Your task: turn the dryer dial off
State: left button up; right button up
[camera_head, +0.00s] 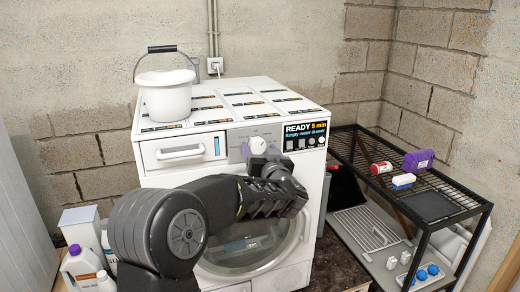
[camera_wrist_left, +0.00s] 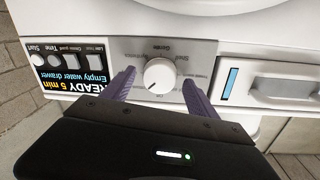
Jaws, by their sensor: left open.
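The white dryer (camera_head: 168,173) stands against the back wall. Its round white dial (camera_head: 257,145) is on the front panel, left of the black display. In the left wrist view the dial (camera_wrist_left: 158,75) shows whole, with a dark pointer mark and small print around it. My left gripper (camera_head: 258,155) is at the panel, just below and around the dial. In the left wrist view the purple fingers of my left gripper (camera_wrist_left: 158,92) are open, one on each side of the dial, with gaps to it. Contact cannot be told. My right gripper is not in view.
A white bucket (camera_head: 166,102) with a raised handle stands on the dryer's top left. A black wire shelf (camera_head: 375,151) stands at the right with a purple box (camera_head: 418,160) and small items. Bottles (camera_head: 82,265) stand at lower left.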

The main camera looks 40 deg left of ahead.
pick_arm(q)
jog(key=c, duration=1.4)
